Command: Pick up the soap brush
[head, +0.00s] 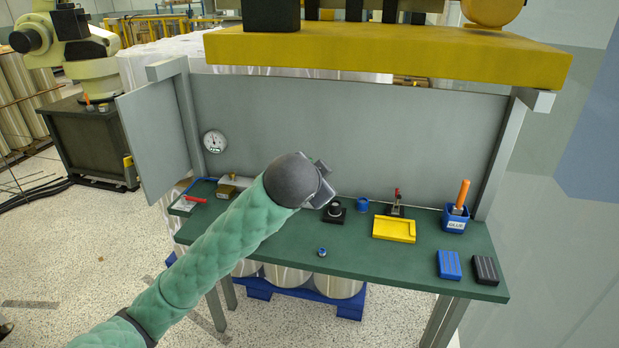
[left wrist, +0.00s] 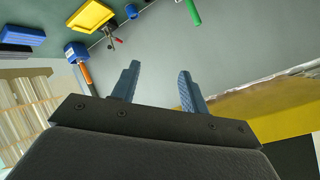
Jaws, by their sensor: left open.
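A brush with an orange handle (head: 463,193) stands upright in a blue pot (head: 455,218) at the right rear of the green workbench. The pot's label seems to read "GLUE"; the bristle end is hidden inside it. In the left wrist view the orange handle (left wrist: 86,74) sticks out of the blue pot (left wrist: 75,52), left of my fingers. My left gripper (head: 324,184) is above the middle of the bench, well left of the brush and apart from it. Its fingers (left wrist: 158,82) are spread with nothing between them. My right gripper is not in view.
A yellow tray (head: 394,229), a small clamp-like tool with a red handle (head: 397,197), and blue (head: 449,265) and black (head: 485,270) blocks are near the pot. A yellow shelf (head: 390,50) overhangs the grey back panel (head: 350,120). The bench's front middle is mostly clear.

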